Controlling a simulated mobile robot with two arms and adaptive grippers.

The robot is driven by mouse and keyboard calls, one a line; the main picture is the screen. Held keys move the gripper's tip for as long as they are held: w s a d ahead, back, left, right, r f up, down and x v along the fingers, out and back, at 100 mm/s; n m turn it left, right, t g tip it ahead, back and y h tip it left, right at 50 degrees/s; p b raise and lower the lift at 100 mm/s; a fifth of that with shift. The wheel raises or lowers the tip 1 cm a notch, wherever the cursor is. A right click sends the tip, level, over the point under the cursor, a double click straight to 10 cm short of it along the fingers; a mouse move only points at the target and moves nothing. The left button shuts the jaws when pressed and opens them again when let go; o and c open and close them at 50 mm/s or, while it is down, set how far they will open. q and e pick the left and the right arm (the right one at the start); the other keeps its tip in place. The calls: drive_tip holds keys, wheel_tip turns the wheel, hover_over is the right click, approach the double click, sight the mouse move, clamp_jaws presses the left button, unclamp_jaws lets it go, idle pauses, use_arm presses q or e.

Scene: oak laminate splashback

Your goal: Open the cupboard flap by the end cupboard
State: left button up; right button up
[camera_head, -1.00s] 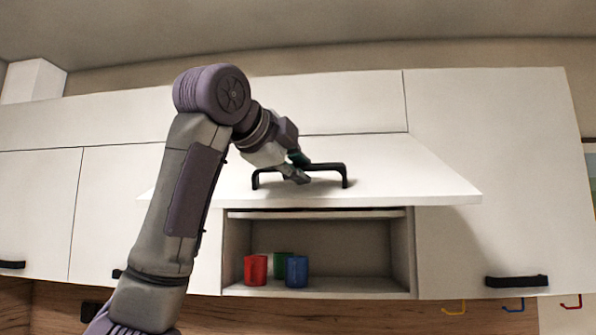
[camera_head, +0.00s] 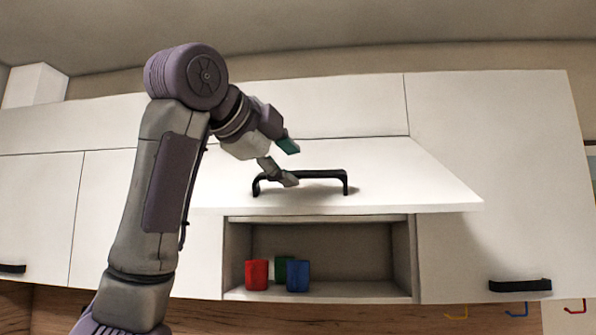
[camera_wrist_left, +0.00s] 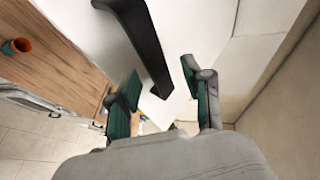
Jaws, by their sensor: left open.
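The cupboard flap (camera_head: 410,185) is a white panel, raised and tilted outward above an open compartment (camera_head: 350,262). Its black bar handle (camera_head: 318,173) is on the panel's outer face. My left gripper (camera_head: 289,163) is open at the left part of the handle, with one finger close to the bar. In the left wrist view the handle (camera_wrist_left: 143,42) lies ahead of the open left gripper (camera_wrist_left: 163,88), and nothing shows gripped. The end cupboard (camera_head: 500,180) is the shut white door at the right, with a black handle (camera_head: 520,286). My right gripper is not in view.
Inside the compartment stand a red cup (camera_head: 257,275), a green cup (camera_head: 284,268) and a blue cup (camera_head: 298,276). Coloured hooks (camera_head: 516,309) hang under the end cupboard. Shut cupboards (camera_head: 40,210) are at the left. An orange cup (camera_wrist_left: 18,46) shows in the left wrist view.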

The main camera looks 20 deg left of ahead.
use_arm(q)
drive_tip(key=d+v, duration=0.1)
drive_tip(key=v, duration=0.6)
drive_tip(key=shift+s+a, duration=0.45)
drive_tip(key=shift+a, duration=0.1)
drive_tip(key=shift+r, duration=0.1)
